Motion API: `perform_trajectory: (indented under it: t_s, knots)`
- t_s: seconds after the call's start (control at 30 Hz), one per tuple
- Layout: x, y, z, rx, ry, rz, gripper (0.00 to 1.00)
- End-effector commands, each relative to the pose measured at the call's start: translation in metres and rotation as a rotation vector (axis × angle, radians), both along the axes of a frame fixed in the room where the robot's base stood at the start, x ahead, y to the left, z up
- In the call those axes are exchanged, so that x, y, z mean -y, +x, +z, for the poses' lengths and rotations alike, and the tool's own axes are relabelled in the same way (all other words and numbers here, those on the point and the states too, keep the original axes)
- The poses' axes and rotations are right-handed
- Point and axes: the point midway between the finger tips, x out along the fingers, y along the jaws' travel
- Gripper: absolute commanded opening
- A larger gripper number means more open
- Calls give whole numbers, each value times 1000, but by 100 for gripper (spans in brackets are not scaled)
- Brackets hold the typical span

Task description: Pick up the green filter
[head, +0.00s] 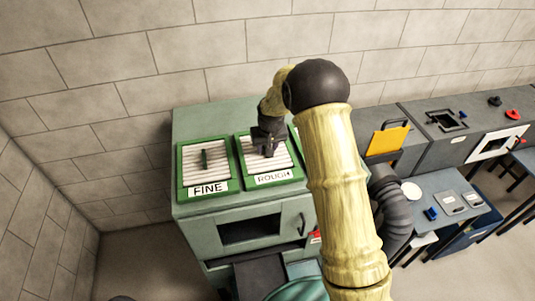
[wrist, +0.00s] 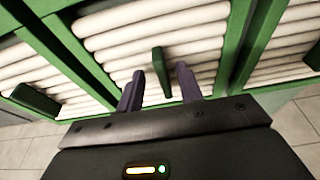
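Green-framed filters with white pleats lie on top of a pale green cabinet. In the head view, one filter (head: 183,180) bears a FINE label and has a green handle. Another filter (head: 241,153) bears a ROUGH label and is partly covered by my gripper (head: 266,150). A sliver of green frame shows right of it, mostly hidden by my arm. In the wrist view, my gripper (wrist: 160,84) has its two dark fingers apart. A green handle (wrist: 158,58) stands upright between and just past the fingertips, with no clear contact.
The cabinet (head: 185,133) has a dark front opening (head: 250,231). A brick wall stands behind it. At the right are a yellow panel (head: 388,139), a grey counter (head: 430,145) and a small table (head: 440,190) with a white disc and small items.

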Motion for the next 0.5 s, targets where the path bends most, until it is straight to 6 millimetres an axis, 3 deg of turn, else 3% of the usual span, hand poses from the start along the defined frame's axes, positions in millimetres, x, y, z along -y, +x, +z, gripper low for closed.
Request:
perform_trajectory:
  t_s: [0.27,0.43,0.5]
  knots:
    - [0,0,0,0,0,0,36]
    - [2,0,0,0,1,-3,3]
    - [2,0,0,0,1,-3,0]
